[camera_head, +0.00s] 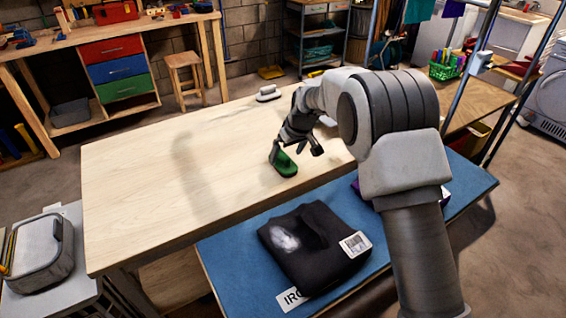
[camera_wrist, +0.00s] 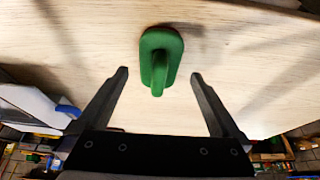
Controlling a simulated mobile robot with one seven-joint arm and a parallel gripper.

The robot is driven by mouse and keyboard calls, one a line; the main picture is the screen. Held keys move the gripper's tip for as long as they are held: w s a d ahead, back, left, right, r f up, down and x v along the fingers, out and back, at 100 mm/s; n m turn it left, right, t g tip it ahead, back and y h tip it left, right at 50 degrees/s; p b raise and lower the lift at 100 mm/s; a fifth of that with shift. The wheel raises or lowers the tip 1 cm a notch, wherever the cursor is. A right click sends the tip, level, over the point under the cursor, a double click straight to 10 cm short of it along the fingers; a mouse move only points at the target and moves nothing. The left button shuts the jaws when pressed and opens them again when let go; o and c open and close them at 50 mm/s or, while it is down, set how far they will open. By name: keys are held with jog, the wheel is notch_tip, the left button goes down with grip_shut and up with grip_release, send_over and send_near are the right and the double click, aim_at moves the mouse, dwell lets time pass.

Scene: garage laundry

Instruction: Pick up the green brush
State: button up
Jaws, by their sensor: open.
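The green brush (camera_head: 285,164) lies on the light wooden table (camera_head: 130,190), near its front edge. It has a rounded oblong body with a raised handle. In the wrist view the green brush (camera_wrist: 161,58) lies ahead of the fingertips, roughly centred between them. My gripper (camera_head: 297,150) is above and beside the brush in the head view. In the wrist view my gripper (camera_wrist: 159,76) is open, with empty space between its two fingers. Neither finger appears to touch the brush.
A white-topped object (camera_head: 268,93) stands at the table's back edge. A blue board (camera_head: 225,250) in front holds a folded black garment (camera_head: 320,270). A grey lidded case (camera_head: 38,252) is at lower left. The table's left half is clear.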

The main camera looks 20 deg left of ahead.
aim_at(286, 156)
jog(key=shift+x, duration=1.8)
jog(key=shift+w, duration=0.1)
jog(key=shift+r, duration=0.1)
jog(key=c, duration=1.4)
jog(key=shift+r, duration=0.4)
notch_tip(286, 156, up, 4)
jog(key=shift+d+f, duration=0.1)
jog(key=shift+d, duration=0.05)
jog(key=d+r, duration=0.2)
jog(key=d, duration=0.1)
jog(key=s+d+r, duration=0.1)
jog(key=d+r, duration=0.1)
jog(key=d, duration=0.2)
jog(key=s+d+r, duration=0.1)
jog(key=d+r, duration=0.1)
jog(key=d, duration=0.2)
jog(key=shift+s+r, duration=0.1)
jog(key=shift+r, duration=0.1)
